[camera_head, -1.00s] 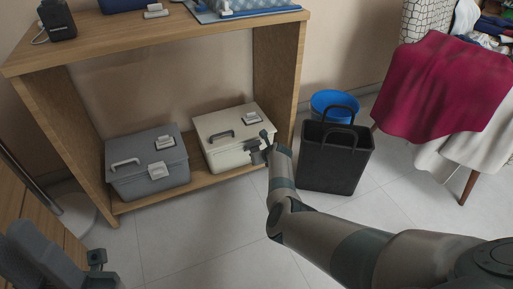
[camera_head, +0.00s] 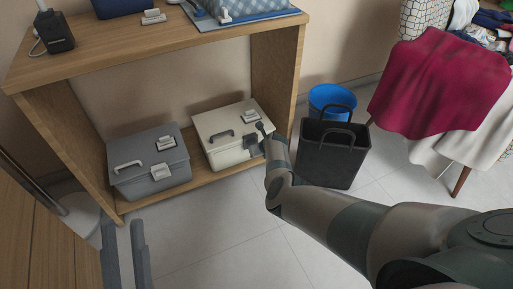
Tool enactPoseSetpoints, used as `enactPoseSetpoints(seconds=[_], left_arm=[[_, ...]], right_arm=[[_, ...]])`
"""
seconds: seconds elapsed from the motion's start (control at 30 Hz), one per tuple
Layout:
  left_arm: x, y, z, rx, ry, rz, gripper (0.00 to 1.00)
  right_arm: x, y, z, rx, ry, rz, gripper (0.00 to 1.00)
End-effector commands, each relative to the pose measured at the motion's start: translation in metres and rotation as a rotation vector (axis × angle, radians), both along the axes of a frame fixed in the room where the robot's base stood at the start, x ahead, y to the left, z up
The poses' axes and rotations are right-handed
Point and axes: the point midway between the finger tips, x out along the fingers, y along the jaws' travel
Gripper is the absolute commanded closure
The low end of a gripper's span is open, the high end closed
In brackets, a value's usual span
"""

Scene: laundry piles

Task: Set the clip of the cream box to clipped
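The cream box (camera_head: 222,155) stands on the lower shelf of the wooden unit, to the right of a grey box. Its lid handle (camera_head: 221,135) and a light piece on the lid (camera_head: 250,117) show. My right gripper (camera_head: 258,138) is at the box's front right, by the front clip area. It largely covers the clip, so the clip's position and any contact are unclear. The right fingers are too small to tell open from shut. My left gripper (camera_head: 123,226) is at the lower left, fingers apart and empty, away from the box.
The grey box (camera_head: 147,188) sits beside the cream box. The wooden shelf unit (camera_head: 274,72) has an upright close right of it. A black basket (camera_head: 325,165) and a blue bin (camera_head: 333,97) stand further right. The floor in front is clear.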

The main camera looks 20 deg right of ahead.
Motion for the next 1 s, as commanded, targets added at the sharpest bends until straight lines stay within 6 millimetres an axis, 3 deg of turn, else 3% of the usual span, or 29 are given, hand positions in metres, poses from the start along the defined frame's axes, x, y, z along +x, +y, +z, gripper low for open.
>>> enactPoseSetpoints(seconds=[0.6,1.0], left_arm=[[0.000,0.000,0.017,-0.001,-0.003,0.000,0.72],[0.000,0.000,0.017,-0.001,-0.002,0.000,0.72]], right_arm=[[0.000,0.000,0.016,0.000,-0.001,0.000,1.00],[0.000,0.000,0.016,0.000,-0.001,0.000,1.00]])
